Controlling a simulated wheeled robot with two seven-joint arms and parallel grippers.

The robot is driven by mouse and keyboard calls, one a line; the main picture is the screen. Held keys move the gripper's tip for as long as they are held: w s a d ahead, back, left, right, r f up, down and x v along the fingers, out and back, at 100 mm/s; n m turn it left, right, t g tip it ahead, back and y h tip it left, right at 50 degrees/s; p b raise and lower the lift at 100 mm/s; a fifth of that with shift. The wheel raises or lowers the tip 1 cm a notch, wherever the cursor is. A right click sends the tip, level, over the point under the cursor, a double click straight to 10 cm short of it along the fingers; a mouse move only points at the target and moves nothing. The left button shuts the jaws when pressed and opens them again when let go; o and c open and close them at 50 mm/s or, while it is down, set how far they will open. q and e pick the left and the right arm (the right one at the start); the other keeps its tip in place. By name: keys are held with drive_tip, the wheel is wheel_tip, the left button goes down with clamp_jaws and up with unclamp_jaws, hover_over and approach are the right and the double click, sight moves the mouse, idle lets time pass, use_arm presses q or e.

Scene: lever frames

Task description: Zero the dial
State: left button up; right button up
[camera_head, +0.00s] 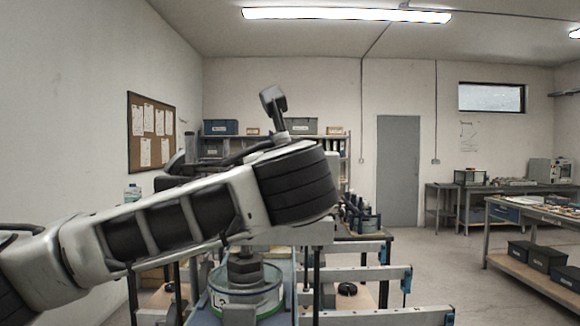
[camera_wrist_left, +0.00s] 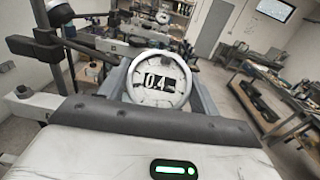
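The dial (camera_wrist_left: 157,80) is a round white face with a pale rim in the left wrist view. Large dark figures on it look like 0.4. I cannot make out the dial in the head view, where my left arm covers much of the bench. The arm comes in from the left and ends in a dark ribbed joint. A pale housing with a green light fills the bottom of the left wrist view, below the dial. No left fingertips can be made out, so I cannot tell whether that gripper is open or shut. My right gripper is in neither view.
A dark block on a rod (camera_head: 272,105) sticks up behind my arm. A clear, green-rimmed round container (camera_head: 245,299) with a dark hexagonal piece stands below the arm. Grey horizontal bars (camera_head: 370,274) reach out to the right. Open floor lies before the right-hand bench (camera_head: 540,215).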

use_arm(q)
drive_tip(key=n+y, duration=0.2)
drive_tip(key=n, duration=0.1)
drive_tip(key=shift+d, duration=0.15)
drive_tip(key=n+g+y, duration=0.1)
drive_tip(key=n+y, duration=0.2)
drive_tip(key=shift+n, duration=0.3)
drive_tip(key=o, duration=1)
